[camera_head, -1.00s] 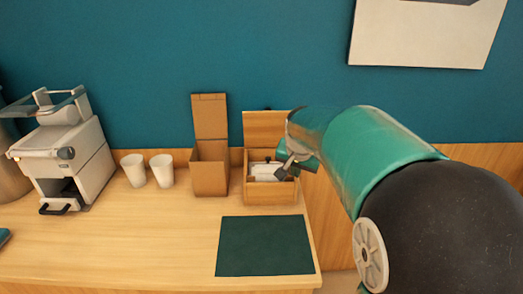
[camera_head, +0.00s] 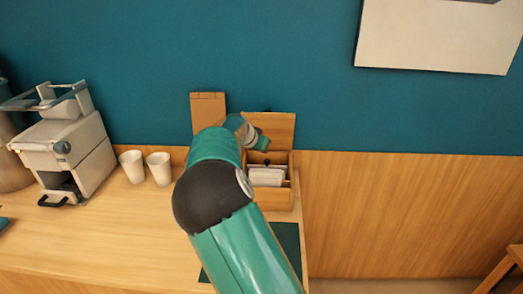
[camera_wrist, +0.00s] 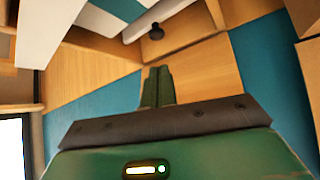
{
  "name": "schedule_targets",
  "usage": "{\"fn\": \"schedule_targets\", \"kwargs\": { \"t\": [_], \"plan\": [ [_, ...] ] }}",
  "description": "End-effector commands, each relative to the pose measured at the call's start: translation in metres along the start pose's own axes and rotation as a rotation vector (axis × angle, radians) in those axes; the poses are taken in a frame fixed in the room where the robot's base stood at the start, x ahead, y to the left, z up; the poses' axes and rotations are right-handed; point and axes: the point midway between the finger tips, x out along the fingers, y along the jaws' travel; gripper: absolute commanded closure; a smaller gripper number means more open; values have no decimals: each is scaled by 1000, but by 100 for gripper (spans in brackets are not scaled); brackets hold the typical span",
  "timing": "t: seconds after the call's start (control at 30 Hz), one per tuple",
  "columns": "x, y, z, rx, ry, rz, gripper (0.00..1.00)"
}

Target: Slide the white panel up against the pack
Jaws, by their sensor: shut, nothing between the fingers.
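The white panel (camera_head: 266,176) stands inside an open wooden box (camera_head: 281,200) at the right end of the counter, near its front. I cannot make out the pack for certain. My gripper (camera_head: 262,144) is above the rear of the box, in front of its raised lid. In the wrist view my green fingers (camera_wrist: 158,86) are together and empty, pointing toward the box's wooden parts. White pieces (camera_wrist: 101,19) show at the top of that view, apart from the fingertips; which one is the panel is unclear. My arm hides part of the box's left side.
Two white cups (camera_head: 158,168) and a grey machine (camera_head: 66,150) stand farther left. A dark green mat (camera_head: 288,240) lies in front. A black knob (camera_wrist: 156,32) is near the fingers.

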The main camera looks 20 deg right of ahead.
Motion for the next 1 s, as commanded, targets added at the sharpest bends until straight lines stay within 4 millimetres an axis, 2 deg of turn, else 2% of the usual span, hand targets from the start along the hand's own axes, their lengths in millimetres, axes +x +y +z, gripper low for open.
{"fn": "schedule_targets", "kwargs": {
  "t": [0.3,0.43,0.6,1.0],
  "plan": [
    [60,2,2,-2,-4,5,100],
    [77,1,2,-2,-3,2,100],
    [88,0,1,-2,-3,0,100],
    [88,0,0,-4,-3,-1,100]
  ]
}}
